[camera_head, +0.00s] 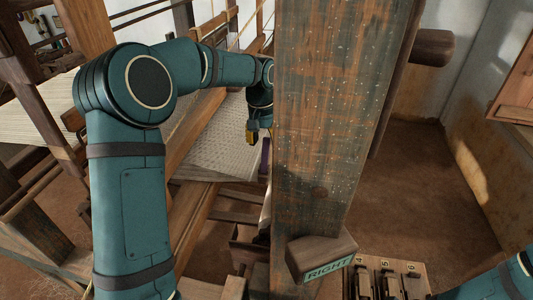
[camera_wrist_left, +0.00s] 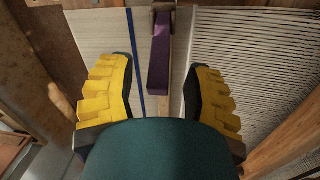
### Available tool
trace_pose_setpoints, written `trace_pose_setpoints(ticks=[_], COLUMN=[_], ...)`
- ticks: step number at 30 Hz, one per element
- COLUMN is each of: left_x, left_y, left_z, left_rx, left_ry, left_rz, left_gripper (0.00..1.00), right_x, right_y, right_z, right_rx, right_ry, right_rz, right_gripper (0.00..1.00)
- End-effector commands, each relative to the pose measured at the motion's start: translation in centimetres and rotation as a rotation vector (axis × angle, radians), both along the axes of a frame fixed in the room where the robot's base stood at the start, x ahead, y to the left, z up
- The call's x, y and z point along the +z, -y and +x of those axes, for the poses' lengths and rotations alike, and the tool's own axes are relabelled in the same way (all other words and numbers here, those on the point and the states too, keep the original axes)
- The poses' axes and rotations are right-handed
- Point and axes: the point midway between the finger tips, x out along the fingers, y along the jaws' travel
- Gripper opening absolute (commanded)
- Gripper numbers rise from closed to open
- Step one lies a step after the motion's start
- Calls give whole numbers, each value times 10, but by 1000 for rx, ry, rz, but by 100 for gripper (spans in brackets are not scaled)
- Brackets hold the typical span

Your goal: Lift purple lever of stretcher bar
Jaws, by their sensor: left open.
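The purple lever (camera_wrist_left: 160,58) shows in the left wrist view, between and ahead of my two yellow finger pads. It is a long dark purple bar lying along a light wooden stretcher bar (camera_wrist_left: 182,60) over the cloth. My left gripper (camera_wrist_left: 158,95) is open, one finger on each side of the lever, with no contact visible. In the head view the left gripper (camera_head: 252,132) hangs over the woven cloth (camera_head: 222,145), partly hidden by the big wooden post. A sliver of the purple lever (camera_head: 265,158) shows beside the post. My right gripper is out of view.
The thick wooden post (camera_head: 335,110) blocks the middle of the head view. A block marked RIGHT (camera_head: 322,258) and a pedal-like panel (camera_head: 388,275) sit low down. Loom beams (camera_head: 195,215) run below the cloth. Open floor (camera_head: 420,190) lies at right.

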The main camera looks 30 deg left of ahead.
Motion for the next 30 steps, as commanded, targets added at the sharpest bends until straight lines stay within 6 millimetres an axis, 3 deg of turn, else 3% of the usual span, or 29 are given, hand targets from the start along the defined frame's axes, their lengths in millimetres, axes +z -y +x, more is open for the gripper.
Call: trace_pose_setpoints(ticks=[7, 20, 21, 25, 30], left_x=[-35, -43, -43, -43, -43], left_y=[3, 4, 4, 4, 4], left_z=[0, 0, 0, 0, 0], left_rx=[1, 0, 0, 0, 0], left_ry=[-2, 1, 1, 1, 0], left_rz=[1, 0, 0, 0, 0], left_gripper=[51, 51, 46, 1, 0], right_x=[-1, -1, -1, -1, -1], right_y=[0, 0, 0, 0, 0], right_z=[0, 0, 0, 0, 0], right_rx=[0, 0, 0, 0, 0], right_ry=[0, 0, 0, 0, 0], right_rz=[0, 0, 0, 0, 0], right_gripper=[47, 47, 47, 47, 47])
